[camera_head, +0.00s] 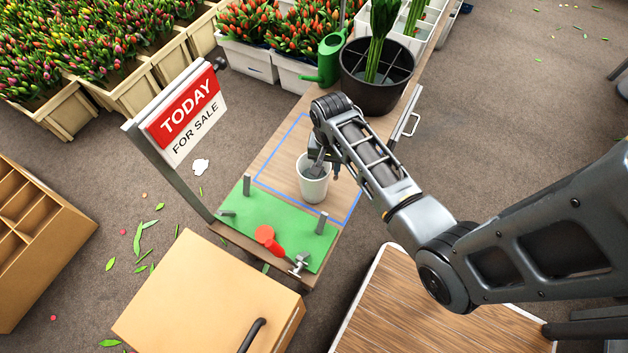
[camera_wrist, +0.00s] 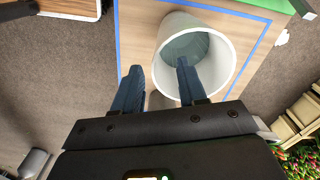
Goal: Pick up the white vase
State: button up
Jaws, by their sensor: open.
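The white vase (camera_head: 313,188) stands upright on the wooden bench top, inside the blue outlined area near the green mat. In the wrist view the vase (camera_wrist: 224,62) has its open mouth toward the camera and looks empty. My gripper (camera_head: 322,165) is at the vase's rim. In the wrist view my gripper (camera_wrist: 159,66) is open, with one finger over or inside the mouth and the other outside the wall, so the near wall lies between them. Whether either finger touches the vase cannot be told.
A green mat (camera_head: 270,222) with grey posts and a red-handled tool (camera_head: 268,238) lies in front. A dark pot (camera_head: 372,88) and green watering can (camera_head: 326,62) stand behind. A sale sign (camera_head: 184,112) rises at left. Cardboard-coloured box (camera_head: 205,300) sits at front.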

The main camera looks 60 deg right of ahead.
jog(key=f, duration=0.3)
jog(key=d+f, duration=0.1)
jog(key=f, duration=0.1)
jog(key=shift+f, duration=0.1)
jog(key=shift+a, duration=0.1)
grip_shut()
dwell(1.2)
